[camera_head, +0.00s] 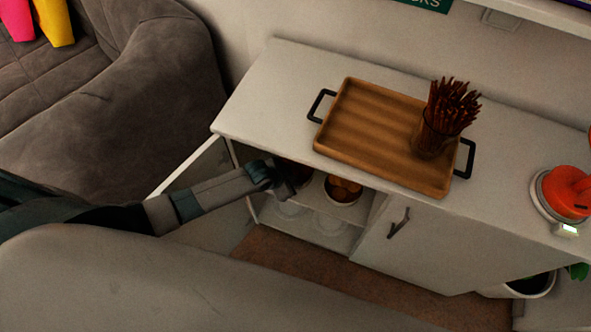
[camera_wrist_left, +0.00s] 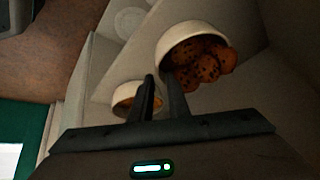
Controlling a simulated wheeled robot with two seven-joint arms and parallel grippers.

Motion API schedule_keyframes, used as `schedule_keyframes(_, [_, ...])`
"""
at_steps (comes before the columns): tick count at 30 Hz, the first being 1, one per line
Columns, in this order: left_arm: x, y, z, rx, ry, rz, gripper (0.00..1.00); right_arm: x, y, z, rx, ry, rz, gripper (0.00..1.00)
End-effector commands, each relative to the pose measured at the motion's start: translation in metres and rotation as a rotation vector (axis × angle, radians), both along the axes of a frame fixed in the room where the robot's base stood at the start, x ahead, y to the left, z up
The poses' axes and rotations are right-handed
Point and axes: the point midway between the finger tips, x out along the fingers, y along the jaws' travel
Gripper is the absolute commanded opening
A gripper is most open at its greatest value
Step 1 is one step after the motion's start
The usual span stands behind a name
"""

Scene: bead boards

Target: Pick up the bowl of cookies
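The bowl of cookies (camera_wrist_left: 195,35) is white, with several dark-spotted brown cookies, in the upper middle of the left wrist view. My left gripper (camera_head: 276,175) reaches into the open cabinet in the head view. In the wrist view its two fingers (camera_wrist_left: 159,82) stand slightly apart at the cookie bowl's lower left rim. One finger overlaps the bowl there; I cannot tell whether they touch. A second white bowl with orange-yellow contents (camera_wrist_left: 124,96) lies left of the fingers. In the head view, a bowl with orange-brown contents (camera_head: 343,196) shows right of the gripper. My right gripper is out of view.
The white cabinet (camera_head: 262,85) carries a wooden tray (camera_head: 375,118) and a glass of dark sticks (camera_head: 435,140). Its open door (camera_head: 188,165) is at left, its closed door (camera_head: 425,240) at right. Glassware (camera_head: 328,226) stands below the bowls. A grey sofa (camera_head: 160,80) is left.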

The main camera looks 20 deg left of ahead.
Motion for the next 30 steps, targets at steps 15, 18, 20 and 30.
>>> schedule_keyframes(15, [0.021,-0.015,-0.036,0.001,0.002,0.001,0.15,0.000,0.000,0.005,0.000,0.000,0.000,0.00])
schedule_keyframes(18, [0.023,-0.016,-0.040,0.000,0.000,0.000,0.15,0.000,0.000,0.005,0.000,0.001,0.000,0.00])
schedule_keyframes(20, [0.023,-0.017,-0.041,0.000,0.000,0.000,0.15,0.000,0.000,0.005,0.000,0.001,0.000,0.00])
schedule_keyframes(30, [0.023,-0.017,-0.041,0.000,0.000,0.000,0.15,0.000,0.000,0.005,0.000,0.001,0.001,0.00])
